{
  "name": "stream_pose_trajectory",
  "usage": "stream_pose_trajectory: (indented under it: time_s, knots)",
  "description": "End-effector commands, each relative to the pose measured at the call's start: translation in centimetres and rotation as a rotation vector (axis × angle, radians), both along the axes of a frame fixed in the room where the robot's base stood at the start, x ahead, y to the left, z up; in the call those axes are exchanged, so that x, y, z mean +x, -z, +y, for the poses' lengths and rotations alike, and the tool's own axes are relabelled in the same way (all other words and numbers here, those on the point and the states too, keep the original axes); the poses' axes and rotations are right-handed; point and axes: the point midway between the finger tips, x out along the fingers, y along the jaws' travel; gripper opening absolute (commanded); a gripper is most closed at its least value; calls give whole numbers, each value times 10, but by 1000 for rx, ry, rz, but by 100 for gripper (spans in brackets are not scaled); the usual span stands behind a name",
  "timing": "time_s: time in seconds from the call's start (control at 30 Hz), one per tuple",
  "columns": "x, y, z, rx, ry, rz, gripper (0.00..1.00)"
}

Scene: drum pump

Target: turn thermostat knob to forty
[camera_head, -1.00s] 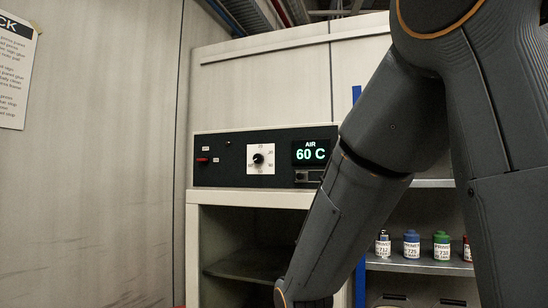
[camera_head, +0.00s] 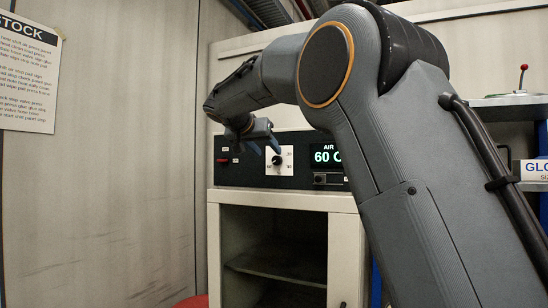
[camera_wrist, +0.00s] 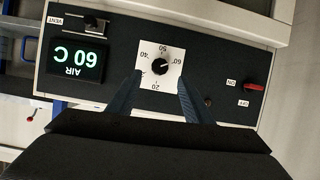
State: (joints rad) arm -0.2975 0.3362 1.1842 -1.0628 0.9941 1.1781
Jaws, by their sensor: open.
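The thermostat knob (camera_head: 277,160) is a black round knob on a white square dial in the black control panel. In the wrist view the knob (camera_wrist: 160,66) appears upside down, with 40 on the left, 50 above, 60 on the right and 20 below. The display (camera_wrist: 73,60) reads AIR 60 C. My gripper (camera_wrist: 158,86) is open and empty, its two blue fingers pointing at the dial's lower corners, with the knob between and beyond them. In the head view my gripper (camera_head: 262,138) is just in front of the panel, by the dial's upper left.
A red switch (camera_wrist: 254,87) marked ON and OFF sits beside the dial, and a VENT control (camera_wrist: 91,23) sits near the display. Below the panel is an open cabinet (camera_head: 212,250). A wall with a notice (camera_head: 30,75) stands at the left.

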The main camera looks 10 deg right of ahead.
Motion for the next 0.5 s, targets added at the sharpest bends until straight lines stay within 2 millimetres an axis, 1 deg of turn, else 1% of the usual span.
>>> stream_pose_trajectory:
  time_s: [0.3, 0.5]
  knots:
    - [35, 18, -27, 0, 3, 4, 46]
    - [50, 26, -38, 0, 2, 3, 46]
